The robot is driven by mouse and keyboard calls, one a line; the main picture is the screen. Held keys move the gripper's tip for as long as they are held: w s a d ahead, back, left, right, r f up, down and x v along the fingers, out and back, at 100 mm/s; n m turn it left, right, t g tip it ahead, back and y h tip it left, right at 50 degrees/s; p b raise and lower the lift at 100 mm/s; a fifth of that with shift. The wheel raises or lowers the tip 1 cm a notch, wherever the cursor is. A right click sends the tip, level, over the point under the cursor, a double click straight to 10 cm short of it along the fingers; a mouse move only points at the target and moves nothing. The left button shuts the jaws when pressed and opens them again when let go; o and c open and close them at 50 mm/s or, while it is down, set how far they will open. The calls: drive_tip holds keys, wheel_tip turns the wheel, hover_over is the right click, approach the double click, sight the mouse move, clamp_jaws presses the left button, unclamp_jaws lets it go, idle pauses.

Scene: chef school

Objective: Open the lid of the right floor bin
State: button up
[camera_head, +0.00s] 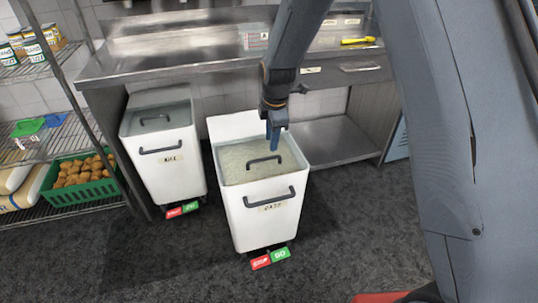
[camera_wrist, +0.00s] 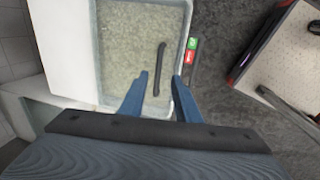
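The right floor bin (camera_head: 240,220) is a white bin with a dark front handle, standing on the floor in front of the steel counter. Its clear lid (camera_head: 237,172) lies shut over pale, grainy contents. The dark lid handle (camera_head: 264,162) also shows in the wrist view (camera_wrist: 160,60). My gripper (camera_head: 273,141) points down over the lid, near the handle. In the wrist view its two blue fingers (camera_wrist: 160,75) are apart, and the lid handle appears between their tips. I cannot tell the gap in height. Nothing is held.
A similar white bin (camera_head: 172,177) stands to the left, with its lid shut. A steel counter (camera_head: 190,65) runs behind, with a low shelf (camera_head: 335,143) at right. A wire rack with a green crate (camera_head: 75,196) of brown items is at far left. Dark floor in front is clear.

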sight(269, 159)
drive_tip(key=shift+w+a+f, duration=0.1)
drive_tip(key=shift+w+f, duration=0.15)
drive_tip(key=shift+f, duration=1.05)
drive_tip(key=shift+w+a+f, duration=0.15)
drive_tip(key=shift+w+f, duration=0.15)
drive_tip(key=shift+f, duration=1)
drive_tip(key=shift+w+a+f, duration=0.1)
drive_tip(key=shift+w+f, duration=0.15)
drive_tip(key=shift+f, duration=1.05)
clamp_jaws()
